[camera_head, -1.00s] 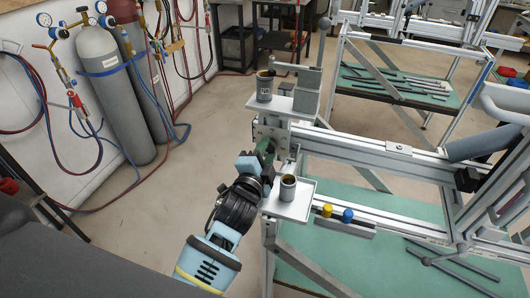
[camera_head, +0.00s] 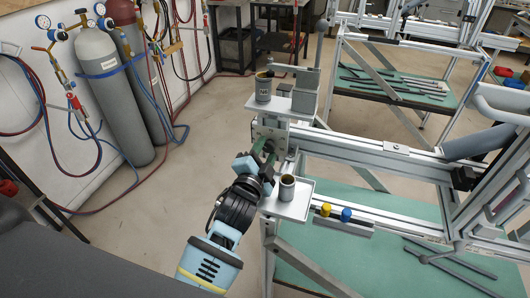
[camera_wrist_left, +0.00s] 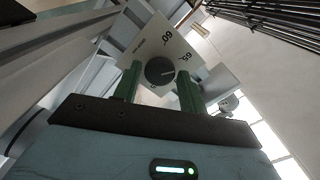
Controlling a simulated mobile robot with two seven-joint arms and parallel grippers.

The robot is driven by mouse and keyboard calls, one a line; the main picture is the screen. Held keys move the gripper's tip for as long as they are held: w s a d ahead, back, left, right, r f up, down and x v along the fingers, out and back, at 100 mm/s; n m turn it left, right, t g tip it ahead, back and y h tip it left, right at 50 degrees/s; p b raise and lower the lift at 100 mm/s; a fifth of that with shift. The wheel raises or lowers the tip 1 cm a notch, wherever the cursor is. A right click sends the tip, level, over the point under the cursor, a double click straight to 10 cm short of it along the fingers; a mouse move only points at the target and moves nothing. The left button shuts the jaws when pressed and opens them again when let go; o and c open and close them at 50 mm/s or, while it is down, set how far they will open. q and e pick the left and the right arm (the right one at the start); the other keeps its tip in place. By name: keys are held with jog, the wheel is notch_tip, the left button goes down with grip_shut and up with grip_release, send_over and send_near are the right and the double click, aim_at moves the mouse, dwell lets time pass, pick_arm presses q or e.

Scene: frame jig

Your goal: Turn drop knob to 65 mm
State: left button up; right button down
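The drop knob (camera_wrist_left: 160,71) is a dark round knob on a pale dial plate (camera_wrist_left: 178,45) marked 60 and 65 in the left wrist view. A light pointer line on the knob points towards the right. My left gripper (camera_wrist_left: 158,72) has its two green fingers apart, one on each side of the knob, with small gaps showing. Whether the tips reach past the knob's face is unclear. In the head view my left gripper (camera_head: 264,156) is at the left end of the frame jig, and the knob is too small to make out there.
Another cup (camera_head: 264,87) stands on a ledge above. A long aluminium rail (camera_head: 370,158) runs right. Gas cylinders (camera_head: 106,95) stand left, with open floor between.

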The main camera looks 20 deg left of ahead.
pick_arm(q)
jog(key=shift+o, duration=1)
jog(key=shift+s, duration=0.1)
jog(key=s, duration=0.7)
jog(key=shift+s+b, duration=0.3)
jog(key=shift+b, duration=0.05)
pick_arm(e)
jog(key=shift+s+f, duration=0.45)
pick_arm(q)
jog(key=shift+a, duration=0.1)
pick_arm(e)
jog(key=shift+a, duration=0.1)
pick_arm(q)
jog(key=shift+s, duration=0.1)
